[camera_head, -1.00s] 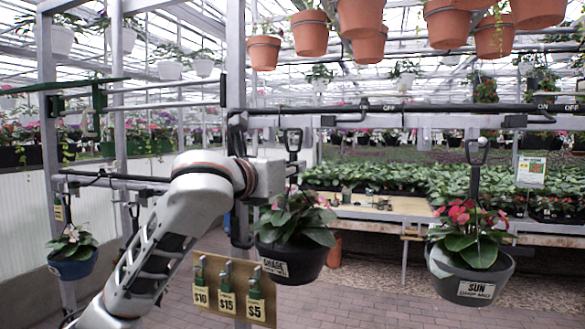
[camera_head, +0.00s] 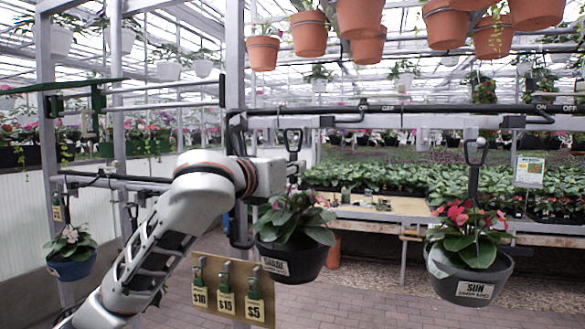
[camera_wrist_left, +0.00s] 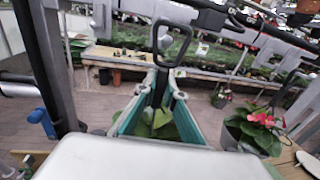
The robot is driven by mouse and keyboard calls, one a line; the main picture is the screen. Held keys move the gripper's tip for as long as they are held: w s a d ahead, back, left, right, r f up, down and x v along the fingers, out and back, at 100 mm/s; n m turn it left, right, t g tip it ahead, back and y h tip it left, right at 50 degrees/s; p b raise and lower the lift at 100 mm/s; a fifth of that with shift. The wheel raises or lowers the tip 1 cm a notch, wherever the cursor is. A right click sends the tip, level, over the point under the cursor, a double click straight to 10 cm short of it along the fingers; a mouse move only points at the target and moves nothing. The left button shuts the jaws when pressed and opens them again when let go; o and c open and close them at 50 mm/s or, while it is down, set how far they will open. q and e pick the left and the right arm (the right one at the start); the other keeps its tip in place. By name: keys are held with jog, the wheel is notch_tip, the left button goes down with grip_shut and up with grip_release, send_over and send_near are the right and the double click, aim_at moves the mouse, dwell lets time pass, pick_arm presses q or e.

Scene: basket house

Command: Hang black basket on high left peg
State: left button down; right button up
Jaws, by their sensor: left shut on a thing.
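The black basket (camera_head: 295,262) with a SHADE label and a pink-flowered plant hangs below my left wrist in the head view. Its black looped handle (camera_head: 293,140) rises above the wrist. My left gripper (camera_wrist_left: 163,88), seen in the wrist view, is shut on the handle's stem between its teal-edged fingers. The handle loop (camera_wrist_left: 173,42) stands upright above the fingers, and leaves show below. In the head view the fingers are hidden behind the wrist. A high dark rail (camera_head: 420,107) runs behind the handle. I cannot tell which part is the high left peg. My right gripper is not in view.
A grey SUN basket (camera_head: 470,272) hangs at the right, and a blue basket (camera_head: 72,268) at the far left. A grey post (camera_head: 236,60) stands close to my wrist. A price-tag board (camera_head: 235,290) is below. Terracotta pots (camera_head: 310,35) hang overhead.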

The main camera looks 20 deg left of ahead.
pick_arm(q)
jog(key=shift+w+r, duration=0.2)
jog(key=shift+w, duration=1.2)
jog(key=shift+w, duration=0.1)
jog(key=shift+w, duration=0.65)
jog(key=shift+w+f, duration=0.1)
jog(key=shift+f, duration=0.25)
jog(key=shift+f, duration=0.45)
dwell(0.4)
